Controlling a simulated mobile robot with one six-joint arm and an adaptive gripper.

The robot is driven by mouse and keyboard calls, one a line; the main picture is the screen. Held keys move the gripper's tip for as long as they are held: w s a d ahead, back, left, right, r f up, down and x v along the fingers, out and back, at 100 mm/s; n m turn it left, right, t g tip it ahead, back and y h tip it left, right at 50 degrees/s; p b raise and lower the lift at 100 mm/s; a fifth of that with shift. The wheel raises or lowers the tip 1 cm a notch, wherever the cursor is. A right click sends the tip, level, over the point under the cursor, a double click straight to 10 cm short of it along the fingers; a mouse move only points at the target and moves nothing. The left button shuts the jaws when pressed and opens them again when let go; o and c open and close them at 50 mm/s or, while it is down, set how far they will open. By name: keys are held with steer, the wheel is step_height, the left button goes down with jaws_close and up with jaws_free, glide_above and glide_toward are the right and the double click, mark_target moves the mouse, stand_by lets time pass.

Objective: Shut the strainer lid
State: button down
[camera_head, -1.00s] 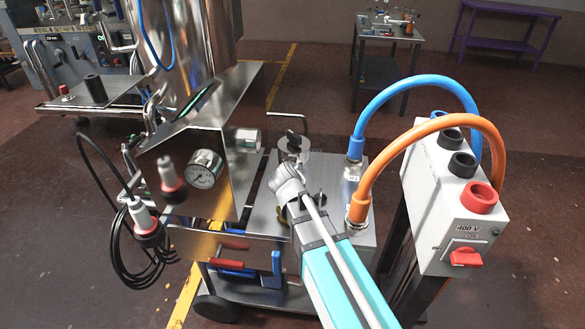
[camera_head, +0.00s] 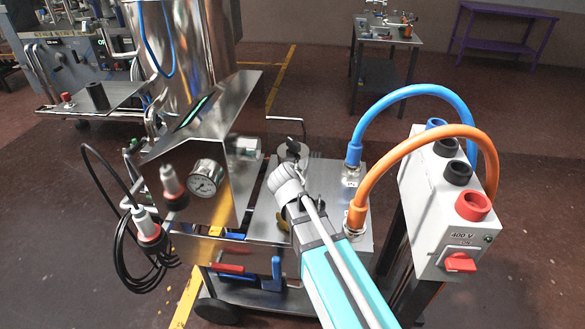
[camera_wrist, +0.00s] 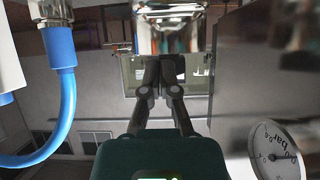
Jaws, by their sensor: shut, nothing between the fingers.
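A round metal fitting with a black knob (camera_head: 292,147) stands on the steel cart top, just beyond my wrist in the head view. It may be the strainer lid, but I cannot tell whether it is open or shut. A shiny metal and glassy part (camera_wrist: 170,32) lies beyond the fingertips; contact cannot be judged.
A pressure gauge (camera_head: 206,178) on the steel machine is left of my wrist. A blue hose (camera_head: 415,90) and an orange hose (camera_head: 405,150) arch to the right, by a white switch box (camera_head: 440,205). A black cable coil (camera_head: 140,250) hangs at left.

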steer(key=s+f+b, duration=0.1)
steer(key=s, duration=0.1)
steer(key=s+f+b, duration=0.1)
steer(key=s, duration=0.2)
steer(key=s+f+b, duration=0.1)
steer(key=s, duration=0.1)
steer(key=shift+s+a+f+b, duration=0.2)
steer(key=shift+a+b, duration=0.2)
steer(key=shift+s+a+f+b, duration=0.15)
steer(key=shift+s+f+b, duration=0.2)
steer(key=shift+s, duration=0.4)
